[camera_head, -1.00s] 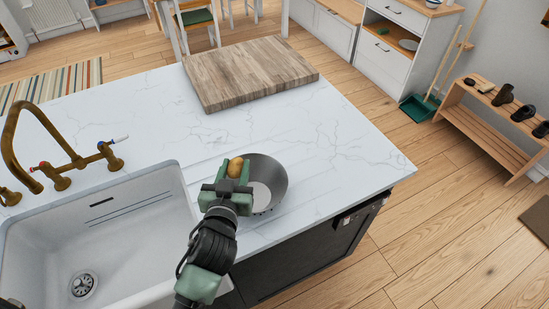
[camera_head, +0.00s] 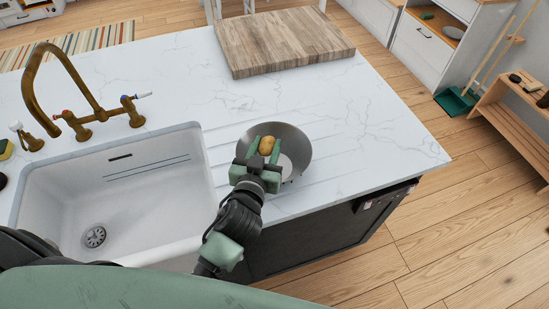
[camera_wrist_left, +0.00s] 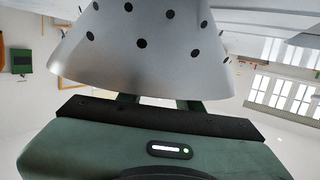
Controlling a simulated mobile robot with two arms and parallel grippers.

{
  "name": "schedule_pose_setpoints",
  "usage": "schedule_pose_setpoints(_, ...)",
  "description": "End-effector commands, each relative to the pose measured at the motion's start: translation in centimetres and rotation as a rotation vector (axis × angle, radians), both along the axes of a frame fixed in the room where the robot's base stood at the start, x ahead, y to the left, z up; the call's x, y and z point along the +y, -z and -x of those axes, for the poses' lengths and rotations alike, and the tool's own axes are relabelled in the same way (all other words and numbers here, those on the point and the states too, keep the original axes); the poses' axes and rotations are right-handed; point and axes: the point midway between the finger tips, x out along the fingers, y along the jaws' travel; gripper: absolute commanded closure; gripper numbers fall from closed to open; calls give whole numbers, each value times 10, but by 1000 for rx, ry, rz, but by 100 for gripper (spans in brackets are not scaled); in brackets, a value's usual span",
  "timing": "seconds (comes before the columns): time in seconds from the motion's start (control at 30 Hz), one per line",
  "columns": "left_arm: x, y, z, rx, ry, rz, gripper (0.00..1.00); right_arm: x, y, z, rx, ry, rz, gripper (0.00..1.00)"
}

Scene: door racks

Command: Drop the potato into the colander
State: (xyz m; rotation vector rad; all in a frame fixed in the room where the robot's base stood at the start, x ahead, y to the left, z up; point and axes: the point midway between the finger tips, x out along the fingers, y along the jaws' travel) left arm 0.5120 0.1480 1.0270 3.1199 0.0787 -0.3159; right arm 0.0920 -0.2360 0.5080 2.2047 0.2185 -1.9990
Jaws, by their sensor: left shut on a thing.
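The colander (camera_head: 297,148) is a grey metal bowl standing on the white counter, right of the sink. My left gripper (camera_head: 266,146) is shut on the potato (camera_head: 268,145), a small yellow-brown lump between its green fingers. In the head view, gripper and potato overlap the left part of the colander's opening. In the left wrist view, the colander's perforated outer wall (camera_wrist_left: 150,50) fills the upper middle and hides the fingertips and the potato. The exact height of the potato relative to the rim cannot be told. My right gripper is not in view.
A white sink (camera_head: 130,185) with a brass tap (camera_head: 75,110) lies left of the colander. A wooden board (camera_head: 285,42) lies at the counter's back. The counter between board and colander is clear. The counter's front edge runs just in front of the colander.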

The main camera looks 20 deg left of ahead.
Motion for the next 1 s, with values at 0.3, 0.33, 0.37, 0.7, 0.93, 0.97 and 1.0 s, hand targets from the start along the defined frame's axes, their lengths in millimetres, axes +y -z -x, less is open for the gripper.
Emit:
schedule_pose_setpoints(0.3,0,-1,0,-1,0,0,39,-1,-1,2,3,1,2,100)
schedule_pose_setpoints(0.33,0,-1,0,-1,0,0,39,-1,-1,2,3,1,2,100)
schedule_pose_setpoints(0.37,0,-1,0,-1,0,0,39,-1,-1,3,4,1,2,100)
schedule_pose_setpoints(0.7,-1,-1,15,2,1,1,39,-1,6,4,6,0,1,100)
schedule_pose_setpoints(0.93,-2,-8,54,2,-2,3,39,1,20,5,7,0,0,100)
schedule_pose_setpoints(0.97,-3,-9,59,2,0,2,39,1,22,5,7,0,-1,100)
schedule_pose_setpoints(1.0,-4,-11,63,2,0,3,39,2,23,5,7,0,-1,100)
